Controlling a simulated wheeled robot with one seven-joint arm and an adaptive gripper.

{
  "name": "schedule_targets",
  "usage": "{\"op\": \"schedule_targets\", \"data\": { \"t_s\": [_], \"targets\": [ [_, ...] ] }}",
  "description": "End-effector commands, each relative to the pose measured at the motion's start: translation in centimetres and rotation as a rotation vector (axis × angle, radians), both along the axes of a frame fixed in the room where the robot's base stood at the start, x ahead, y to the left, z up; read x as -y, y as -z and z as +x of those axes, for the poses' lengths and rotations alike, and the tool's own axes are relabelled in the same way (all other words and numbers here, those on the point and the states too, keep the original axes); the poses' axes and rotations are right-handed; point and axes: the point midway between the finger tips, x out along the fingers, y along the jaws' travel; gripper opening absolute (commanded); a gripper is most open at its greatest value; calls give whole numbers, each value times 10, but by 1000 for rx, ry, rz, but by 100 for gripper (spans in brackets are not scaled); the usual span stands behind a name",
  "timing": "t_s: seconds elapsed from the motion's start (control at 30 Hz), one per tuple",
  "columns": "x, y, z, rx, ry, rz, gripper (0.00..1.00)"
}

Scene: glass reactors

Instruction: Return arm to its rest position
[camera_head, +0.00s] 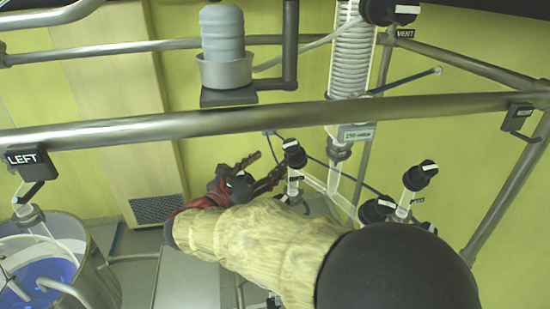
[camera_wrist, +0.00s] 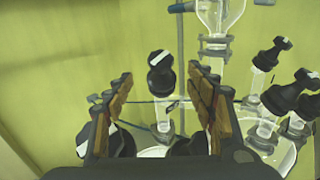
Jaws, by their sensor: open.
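My gripper (camera_head: 262,172) is open and empty in the head view, at the end of my sleeved arm, just left of the glass valves. In the wrist view my gripper (camera_wrist: 161,103) shows two brown-padded fingers spread apart. A black-knobbed valve (camera_wrist: 161,75) appears between and beyond the fingers, and I see no contact. The same kind of black knob (camera_head: 294,154) shows right of the fingers in the head view. My arm hides much of the lower middle of the head view.
A metal rail (camera_head: 250,125) crosses in front. A coiled glass condenser (camera_head: 351,60) hangs behind it. More black-knobbed valves (camera_head: 420,176) stand at the right. Open floor shows near the wall vent (camera_head: 158,209).

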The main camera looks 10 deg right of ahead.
Motion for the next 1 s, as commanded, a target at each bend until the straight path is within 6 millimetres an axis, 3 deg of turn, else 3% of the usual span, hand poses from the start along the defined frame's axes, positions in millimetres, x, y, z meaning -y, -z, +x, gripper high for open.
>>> {"op": "schedule_targets", "data": {
  "t_s": [0.4,0.47,0.57,0.67,0.8,0.9,1.0],
  "targets": [
    [-2,1,-4,0,3,4,56],
    [5,4,-7,1,16,27,56],
    [32,18,-20,4,67,122,56],
    [75,44,-48,22,166,302,56],
    [131,98,-110,90,356,644,56],
    [154,141,-160,176,510,916,56],
    [160,183,-209,294,672,1195,56]
  ]
}}
